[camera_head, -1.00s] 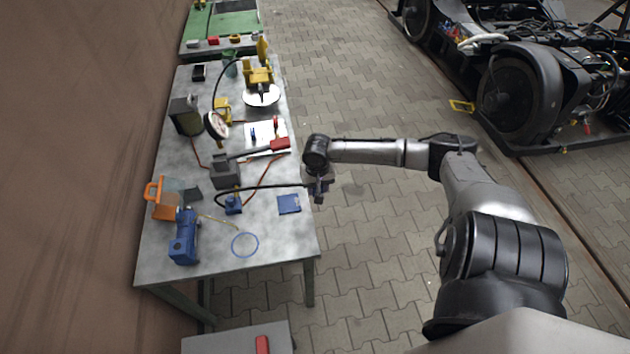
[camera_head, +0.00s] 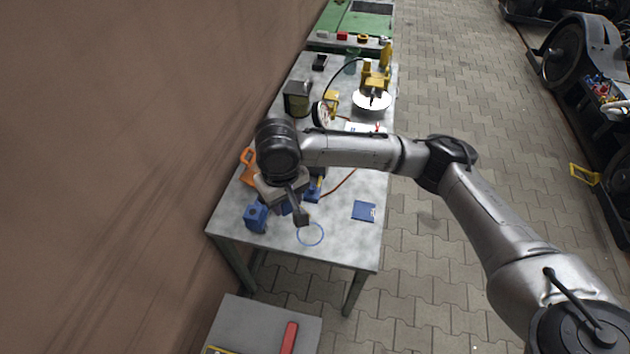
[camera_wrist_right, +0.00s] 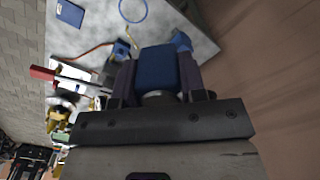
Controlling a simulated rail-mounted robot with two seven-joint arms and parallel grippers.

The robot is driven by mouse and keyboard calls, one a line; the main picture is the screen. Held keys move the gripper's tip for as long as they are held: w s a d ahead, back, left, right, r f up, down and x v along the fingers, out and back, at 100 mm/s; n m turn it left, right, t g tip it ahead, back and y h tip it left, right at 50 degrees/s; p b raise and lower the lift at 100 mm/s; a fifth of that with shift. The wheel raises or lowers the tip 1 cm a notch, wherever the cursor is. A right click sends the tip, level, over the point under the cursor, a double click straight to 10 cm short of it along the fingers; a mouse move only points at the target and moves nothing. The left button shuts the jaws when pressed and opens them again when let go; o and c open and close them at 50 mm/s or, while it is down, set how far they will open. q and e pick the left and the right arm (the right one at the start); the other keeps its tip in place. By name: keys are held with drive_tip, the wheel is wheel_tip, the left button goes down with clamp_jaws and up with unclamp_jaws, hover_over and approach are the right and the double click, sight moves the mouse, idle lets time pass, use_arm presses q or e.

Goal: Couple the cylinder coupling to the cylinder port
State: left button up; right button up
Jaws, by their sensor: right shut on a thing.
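My right gripper (camera_head: 286,205) is over the near left part of the workbench. In the right wrist view, its two fingers (camera_wrist_right: 157,66) are shut on a blue block (camera_wrist_right: 157,72), which I take to be the cylinder coupling. A blue cylinder body (camera_head: 256,217) stands at the bench's near left, just left of the gripper. It also shows in part behind the held block in the right wrist view (camera_wrist_right: 182,42). I cannot make out its port, or whether the block touches it. My left gripper is not in view.
A blue ring (camera_head: 310,234) and a blue pad (camera_head: 364,211) lie on the grey workbench (camera_head: 340,240). An orange-handled item (camera_head: 248,166) is partly behind my wrist. Yellow equipment (camera_head: 376,75) and a dial gauge (camera_head: 321,113) stand farther back. A grey box (camera_head: 250,325) is in front.

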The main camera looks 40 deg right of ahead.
drive_tip(key=a+r+n, duration=0.2)
drive_tip(key=a+r, duration=0.1)
drive_tip(key=r, duration=0.2)
drive_tip(key=shift+s+a+r, duration=0.15)
drive_tip(key=shift+s+r, duration=0.1)
drive_tip(key=shift+s, duration=0.05)
